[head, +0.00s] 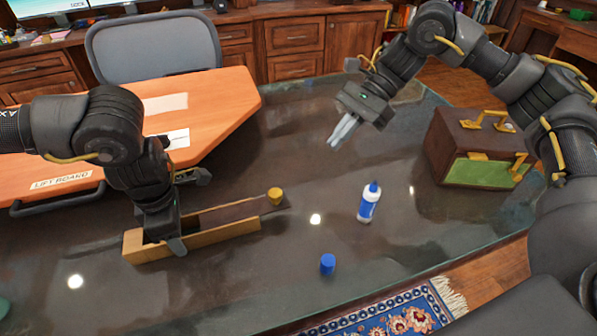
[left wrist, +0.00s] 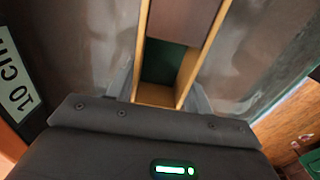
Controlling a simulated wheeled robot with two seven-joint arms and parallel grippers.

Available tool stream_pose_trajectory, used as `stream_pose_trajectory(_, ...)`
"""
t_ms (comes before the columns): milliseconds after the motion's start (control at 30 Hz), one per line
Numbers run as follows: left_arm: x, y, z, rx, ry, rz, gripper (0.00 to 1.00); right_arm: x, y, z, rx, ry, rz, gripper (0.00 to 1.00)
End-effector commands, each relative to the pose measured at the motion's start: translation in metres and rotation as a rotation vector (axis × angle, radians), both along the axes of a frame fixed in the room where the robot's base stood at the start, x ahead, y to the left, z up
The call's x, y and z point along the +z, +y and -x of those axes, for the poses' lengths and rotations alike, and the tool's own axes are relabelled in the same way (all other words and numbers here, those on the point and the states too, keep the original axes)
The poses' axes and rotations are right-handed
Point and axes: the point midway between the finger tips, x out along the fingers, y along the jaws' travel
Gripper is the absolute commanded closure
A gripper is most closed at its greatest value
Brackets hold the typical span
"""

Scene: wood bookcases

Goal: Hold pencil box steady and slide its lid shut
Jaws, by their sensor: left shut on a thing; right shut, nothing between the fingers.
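The long wooden pencil box (head: 215,237) lies on the dark glass table. Its brown sliding lid (head: 232,211) sticks out past the box's right end and carries a yellow knob (head: 275,195). My left gripper (head: 168,240) is shut across the box's left part. In the left wrist view, its fingers hold both side walls of the box (left wrist: 196,62). There the lid (left wrist: 183,18) covers only the far part, and the near compartment with its green floor (left wrist: 167,62) is open. My right gripper (head: 341,131) is shut and empty, above the table, up and right of the knob.
A white and blue bottle (head: 369,203) and a blue cap-like cylinder (head: 327,264) stand right of the box. A brown and green case (head: 470,150) stands at the right. An orange board (head: 215,105) lies behind the box. Clear table lies between knob and bottle.

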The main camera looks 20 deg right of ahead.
Motion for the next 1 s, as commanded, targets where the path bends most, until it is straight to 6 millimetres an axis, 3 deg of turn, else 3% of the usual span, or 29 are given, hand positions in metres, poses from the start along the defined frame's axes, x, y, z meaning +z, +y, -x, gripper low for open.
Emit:
stream_pose_trajectory(167, 0.000, 0.000, 0.000, 0.000, -0.001, 0.000, 0.80, -0.012, 0.012, 0.003, 0.004, 0.003, 0.002, 1.00)
stream_pose_trajectory(600, 0.000, 0.000, 0.000, 0.000, -0.001, 0.000, 0.80, -0.073, 0.073, 0.015, 0.004, 0.003, 0.001, 1.00)
stream_pose_trajectory(800, 0.000, 0.000, 0.000, 0.000, -0.001, 0.000, 0.80, -0.070, 0.099, 0.020, 0.003, 0.001, 0.000, 1.00)
stream_pose_trajectory(1000, 0.000, 0.000, 0.000, 0.000, -0.001, 0.000, 0.80, -0.070, 0.108, 0.022, 0.001, 0.001, 0.001, 1.00)
